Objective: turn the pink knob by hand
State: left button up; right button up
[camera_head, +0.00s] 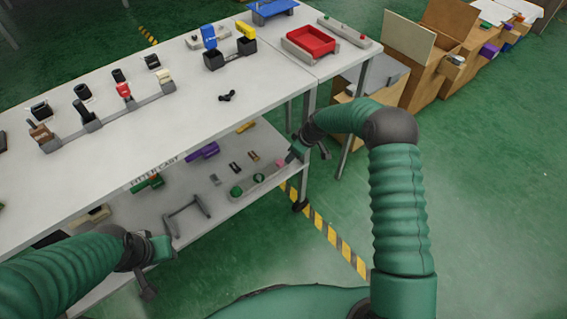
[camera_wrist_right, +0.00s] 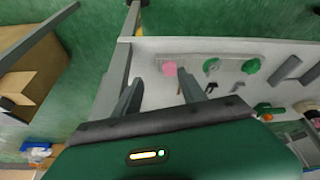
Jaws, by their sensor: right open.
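The pink knob (camera_head: 280,163) sits at the right end of a pale rail on the cart's lower shelf. In the right wrist view the pink knob (camera_wrist_right: 170,69) shows between the fingertips, beyond them. My right gripper (camera_head: 308,152) is at the lower shelf's right end, close to the knob in the head view. In the right wrist view my right gripper (camera_wrist_right: 160,78) is open with nothing between its fingers; I see no contact with the knob. My left gripper (camera_head: 152,262) is by the shelf's front left; its finger gap is unclear.
Green knobs (camera_wrist_right: 251,66) share the rail. A grey handle (camera_head: 187,215) and a purple part (camera_head: 203,151) are on the lower shelf. The tabletop (camera_head: 180,140) above carries levers and a red tray (camera_head: 310,41). A cart leg (camera_head: 306,115) stands near my right gripper.

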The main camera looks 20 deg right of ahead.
aim_at(280, 162)
jog(key=shift+n, duration=0.3)
jog(key=a+f, duration=0.2)
jog(key=w+a+f, duration=0.1)
jog(key=a, duration=0.1)
jog(key=shift+f+b, duration=0.3)
jog(key=shift+f, duration=0.05)
jog(key=shift+g+y, duration=0.3)
jog(key=w+f, duration=0.1)
jog(key=f, duration=0.1)
jog(key=w+f, duration=0.1)
jog(key=f, duration=0.1)
jog(key=shift+w+a+f+b, duration=0.1)
jog(key=shift+w+a+b, duration=0.1)
jog(key=shift+w+b, duration=0.1)
jog(key=shift+s+d+r, duration=0.15)
jog(key=shift+r, duration=0.3)
jog(key=shift+f, duration=0.2)
jog(key=shift+c, duration=0.2)
jog(key=shift+r, duration=0.15)
jog(key=c, duration=0.5)
pick_arm(q)
jog(key=w+f, duration=0.1)
jog(key=f, duration=0.2)
jog(key=shift+w, duration=0.4)
pick_arm(e)
jog(key=shift+d, duration=0.15)
grip_shut()
